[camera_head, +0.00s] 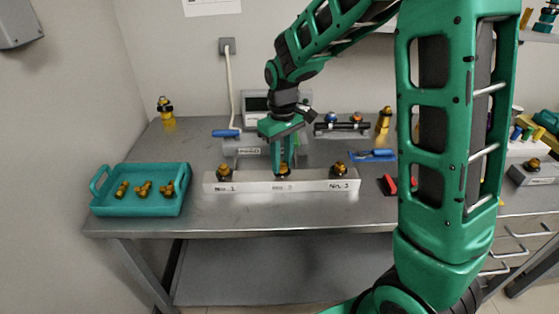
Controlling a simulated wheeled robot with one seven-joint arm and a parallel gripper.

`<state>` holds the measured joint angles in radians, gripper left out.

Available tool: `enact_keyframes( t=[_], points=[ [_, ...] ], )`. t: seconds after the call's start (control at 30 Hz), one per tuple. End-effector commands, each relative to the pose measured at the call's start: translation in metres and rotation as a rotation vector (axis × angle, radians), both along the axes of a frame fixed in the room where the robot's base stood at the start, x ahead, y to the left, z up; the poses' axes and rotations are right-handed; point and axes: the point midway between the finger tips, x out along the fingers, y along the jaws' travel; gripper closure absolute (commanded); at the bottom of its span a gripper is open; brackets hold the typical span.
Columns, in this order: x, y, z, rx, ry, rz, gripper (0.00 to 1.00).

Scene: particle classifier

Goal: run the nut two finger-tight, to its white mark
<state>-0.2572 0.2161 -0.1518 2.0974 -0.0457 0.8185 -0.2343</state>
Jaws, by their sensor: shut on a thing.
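A pale bar (310,186) on the steel bench carries three brass nuts on dark fittings in a row, with labels on its front face. The middle nut, nut two (283,170), sits between the nut at the left end (224,172) and the nut at the right end (339,169). My gripper (283,166) points straight down at the middle nut, and its green fingers are shut on it. The fingers hide much of this nut, and its white mark cannot be made out at this size.
A teal tray (183,203) with three brass fittings stands at the bench's left end. Behind the bar are a grey block with a display (256,103) and a rack with a black bar (341,127). Blue (371,155) and red-black (388,185) tools lie right. The front strip is clear.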

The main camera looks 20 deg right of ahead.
Motion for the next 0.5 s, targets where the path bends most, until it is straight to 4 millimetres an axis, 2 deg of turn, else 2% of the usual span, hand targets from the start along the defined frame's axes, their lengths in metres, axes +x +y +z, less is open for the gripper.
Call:
enact_keyframes(
  t=[0.27,0.5],
  points=[
    [0.001,-0.0019,0.0008,0.001,-0.003,-0.161,0.96],
    [0.001,-0.0026,0.0011,0.0,-0.004,-0.382,0.96]
  ],
)
